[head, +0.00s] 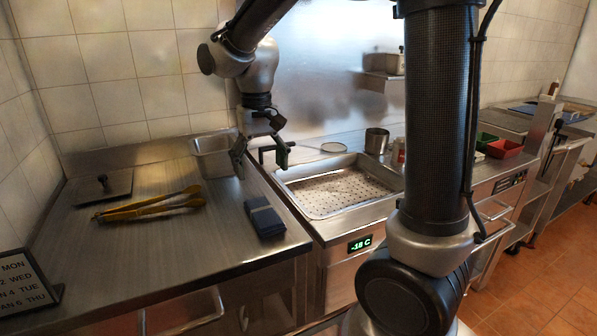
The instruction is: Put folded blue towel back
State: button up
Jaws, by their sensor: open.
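The folded blue towel (264,217) lies flat on the left steel counter, close to its right edge. My gripper (262,164) is open and empty. It hangs above and behind the towel in the picture, near the gap between the counter and the perforated tray, apart from the towel. Nothing covers the towel in this view.
Yellow-handled tongs (150,207) and a flat lid (102,187) lie on the left counter (180,260). A steel pan (214,155) stands at its back. A perforated tray (335,190) is to the right. A day sign (25,283) stands front left. Counter space left of the towel is clear.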

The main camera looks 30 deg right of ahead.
jog(key=s+d+r+t, duration=0.2)
jog(key=s+d, duration=0.5)
jog(key=s, duration=0.2)
jog(key=s+d+r+t, duration=0.2)
jog(key=s+d+r, duration=0.1)
jog(key=s+d, duration=0.5)
jog(key=shift+s+r, duration=0.15)
jog(key=shift+s, duration=0.85)
